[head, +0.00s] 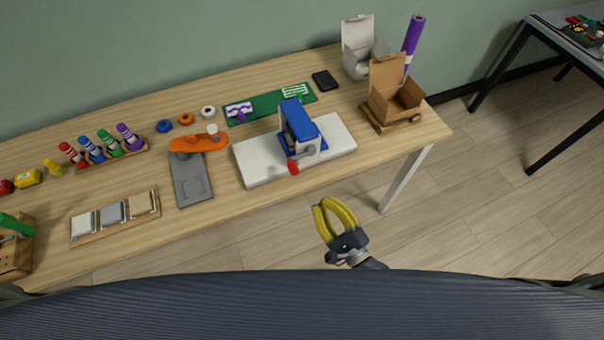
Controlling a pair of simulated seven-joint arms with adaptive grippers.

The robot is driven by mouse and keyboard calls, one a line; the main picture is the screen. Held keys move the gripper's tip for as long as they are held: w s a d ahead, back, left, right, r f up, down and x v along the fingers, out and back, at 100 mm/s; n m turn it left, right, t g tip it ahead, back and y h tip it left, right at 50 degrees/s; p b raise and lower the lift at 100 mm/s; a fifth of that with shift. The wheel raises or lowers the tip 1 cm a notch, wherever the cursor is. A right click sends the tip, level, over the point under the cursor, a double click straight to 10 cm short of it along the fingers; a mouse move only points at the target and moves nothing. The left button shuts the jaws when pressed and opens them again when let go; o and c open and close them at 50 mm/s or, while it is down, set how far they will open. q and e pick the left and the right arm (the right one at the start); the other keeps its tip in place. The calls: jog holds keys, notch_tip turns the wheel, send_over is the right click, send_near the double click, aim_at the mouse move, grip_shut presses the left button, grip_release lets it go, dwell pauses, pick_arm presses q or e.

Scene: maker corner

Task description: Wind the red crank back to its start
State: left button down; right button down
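The red crank knob (292,167) sits at the front of a blue device (299,122), low on its near face, with a grey crank arm beside it. The device stands on a white base board (256,168) on the wooden table. My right gripper (333,206) has yellow fingers, curved and spread apart at the tips. It is empty, in front of the table's near edge, below and right of the crank and apart from it. My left gripper does not show.
An orange part (196,144) on a grey plate (192,184) stands left of the board. A green mat (265,103) lies behind it. An open cardboard box (394,97) is at the right table end. A wooden tray (115,217) lies front left.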

jog(key=shift+x, duration=5)
jog(key=shift+d+m, duration=0.1)
jog(key=shift+m, duration=0.2)
